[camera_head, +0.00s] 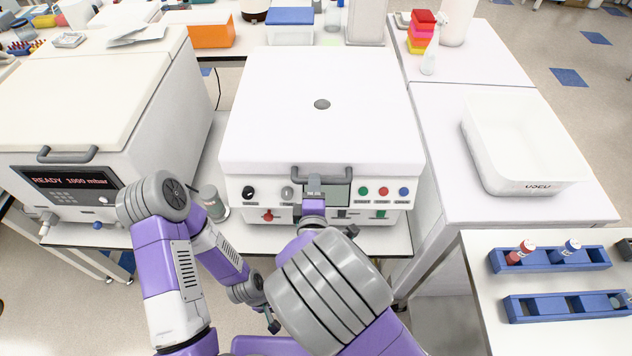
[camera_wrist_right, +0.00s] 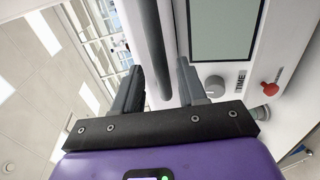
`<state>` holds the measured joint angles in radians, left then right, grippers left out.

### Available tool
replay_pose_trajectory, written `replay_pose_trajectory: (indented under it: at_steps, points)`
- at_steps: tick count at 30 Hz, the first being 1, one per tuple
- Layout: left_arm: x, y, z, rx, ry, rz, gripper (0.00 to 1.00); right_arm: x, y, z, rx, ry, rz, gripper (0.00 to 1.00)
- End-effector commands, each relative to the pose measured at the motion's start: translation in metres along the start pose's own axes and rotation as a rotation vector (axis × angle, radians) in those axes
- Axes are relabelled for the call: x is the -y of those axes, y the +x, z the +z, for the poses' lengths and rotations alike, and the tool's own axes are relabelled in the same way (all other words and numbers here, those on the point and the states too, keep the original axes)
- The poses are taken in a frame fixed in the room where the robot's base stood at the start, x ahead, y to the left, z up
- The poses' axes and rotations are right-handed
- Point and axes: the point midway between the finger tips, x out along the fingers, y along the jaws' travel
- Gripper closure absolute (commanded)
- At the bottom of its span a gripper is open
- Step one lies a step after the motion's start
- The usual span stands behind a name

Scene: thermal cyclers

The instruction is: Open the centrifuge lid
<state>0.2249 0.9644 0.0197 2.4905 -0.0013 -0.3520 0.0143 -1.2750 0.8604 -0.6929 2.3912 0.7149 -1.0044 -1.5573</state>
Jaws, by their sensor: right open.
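A grey bar handle (camera_head: 346,171) is on the lid's front edge, above the control panel. My right gripper (camera_head: 314,184) is at this handle. In the right wrist view the open fingers (camera_wrist_right: 160,85) stand on either side of the dark handle bar (camera_wrist_right: 151,45), with gaps visible. My left arm is folded low at the left; its small dark gripper end (camera_head: 271,320) hangs below the bench edge, its jaws unclear.
A white unit (camera_head: 85,90) with a READY display and its own handle stands to the left. At right are a white tub (camera_head: 480,150) and blue racks (camera_head: 545,309) with tubes.

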Motion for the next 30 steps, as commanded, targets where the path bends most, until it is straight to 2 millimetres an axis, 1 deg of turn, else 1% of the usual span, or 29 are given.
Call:
replay_pose_trajectory:
  at_steps: [1, 3, 6, 10, 17, 25, 30]
  points:
    - [0.001, 0.003, 0.000, 0.000, 0.000, 0.000, 0.42, 0.002, 0.009, 0.001, 0.003, 0.001, 0.000, 0.59]
    - [0.002, 0.005, 0.000, 0.000, 0.000, 0.000, 0.42, 0.002, 0.018, 0.001, 0.002, 0.001, 0.000, 0.59]
    - [0.002, 0.006, 0.000, 0.000, 0.000, 0.000, 0.42, 0.001, 0.027, 0.001, 0.002, 0.001, -0.001, 0.59]
    - [0.003, 0.007, 0.000, 0.000, 0.000, 0.000, 0.42, 0.001, 0.033, 0.000, -0.001, -0.001, -0.002, 0.59]
    - [0.002, 0.006, 0.000, 0.000, 0.000, 0.000, 0.42, 0.000, 0.033, 0.000, -0.001, -0.001, -0.002, 0.59]
    - [0.002, 0.006, 0.000, 0.000, 0.000, 0.000, 0.42, 0.000, 0.033, 0.000, -0.001, 0.000, -0.002, 1.00]
    - [0.002, 0.006, 0.000, 0.000, 0.000, 0.000, 0.42, 0.000, 0.033, 0.000, -0.001, 0.000, -0.002, 1.00]
